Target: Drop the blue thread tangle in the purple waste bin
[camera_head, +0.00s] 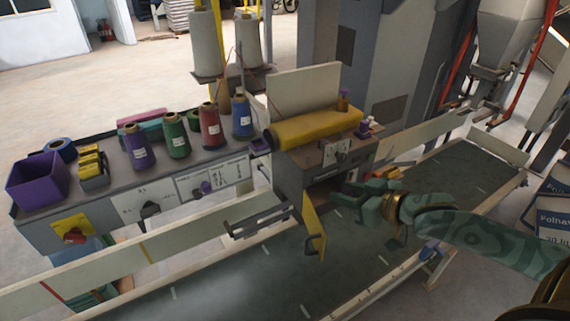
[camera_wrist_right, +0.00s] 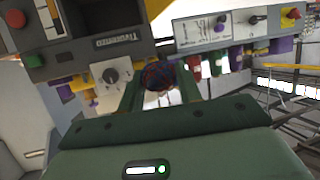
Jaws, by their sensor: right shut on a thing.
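The purple waste bin (camera_head: 38,180) stands open-topped at the left end of the grey thread shelf in the head view. My right gripper (camera_head: 352,195) is in front of the sewing machine, above the conveyor, far to the right of the bin. In the right wrist view, its fingers (camera_wrist_right: 160,84) are shut on the thread tangle (camera_wrist_right: 159,73), a dark blue clump with some reddish strands. I cannot make out the tangle clearly in the head view. My left gripper is not in view.
Purple, green, red and blue spools (camera_head: 177,135) stand along the shelf. Small yellow items in a tray (camera_head: 93,180) sit beside the bin. The conveyor (camera_head: 230,285) is clear.

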